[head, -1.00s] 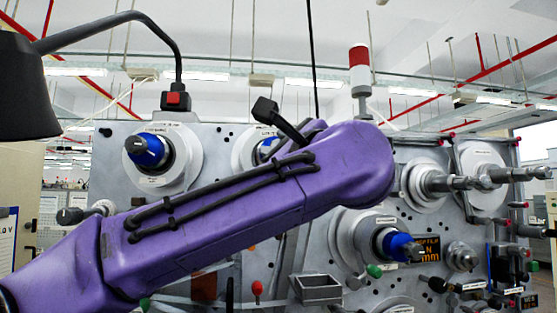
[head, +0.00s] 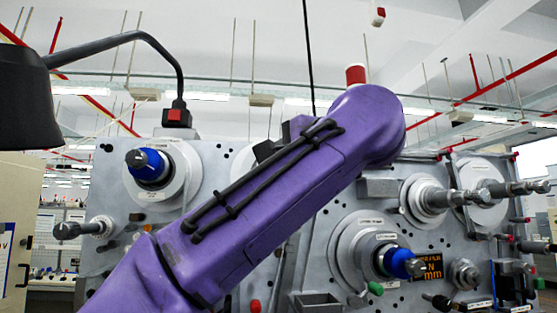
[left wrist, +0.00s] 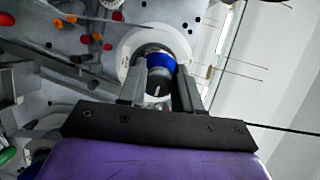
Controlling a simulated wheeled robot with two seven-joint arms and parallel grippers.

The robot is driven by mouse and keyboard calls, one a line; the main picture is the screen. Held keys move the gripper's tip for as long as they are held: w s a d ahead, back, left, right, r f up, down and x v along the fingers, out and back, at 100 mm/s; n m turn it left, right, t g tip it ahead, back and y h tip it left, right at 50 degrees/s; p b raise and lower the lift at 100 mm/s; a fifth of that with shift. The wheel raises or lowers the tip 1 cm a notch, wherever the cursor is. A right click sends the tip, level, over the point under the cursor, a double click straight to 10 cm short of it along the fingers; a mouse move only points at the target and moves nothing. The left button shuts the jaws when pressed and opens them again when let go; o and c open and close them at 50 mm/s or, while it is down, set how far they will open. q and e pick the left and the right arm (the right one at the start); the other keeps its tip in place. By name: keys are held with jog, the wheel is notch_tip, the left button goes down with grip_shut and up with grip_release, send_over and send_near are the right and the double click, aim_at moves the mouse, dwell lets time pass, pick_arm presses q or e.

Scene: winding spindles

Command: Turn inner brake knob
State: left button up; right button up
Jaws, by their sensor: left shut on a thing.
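In the left wrist view a blue knob with a grey tip (left wrist: 160,61) sits in front of a round white flange (left wrist: 128,46). My left gripper (left wrist: 160,93) is shut on this knob, one finger on each side. In the head view my purple left arm crosses the middle of the machine and hides the gripper and the held knob. Two other blue spindle knobs show there, one at upper left (head: 148,164) and one at lower right (head: 402,263). My right gripper is in neither view.
The grey machine panel (head: 225,160) carries grey shafts (head: 440,198) at right, a green knob (head: 375,288) and an open metal box (head: 316,303). A black lamp (head: 25,95) hangs at upper left. A red-topped signal light (head: 355,74) stands behind my arm.

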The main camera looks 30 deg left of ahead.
pick_arm(q)
jog(key=shift+a+r+n, duration=0.15)
jog(key=shift+r+n, duration=0.05)
jog(key=shift+n, duration=0.3)
jog(key=shift+s+g, duration=0.1)
jog(key=shift+g, duration=0.2)
jog(key=o, duration=1)
jog(key=shift+o, duration=0.2)
jog(key=shift+w+a+f, duration=0.2)
jog(key=v, duration=1)
jog(key=shift+s+r, duration=0.15)
jog(key=shift+s, duration=0.1)
jog(key=shift+d, duration=0.1)
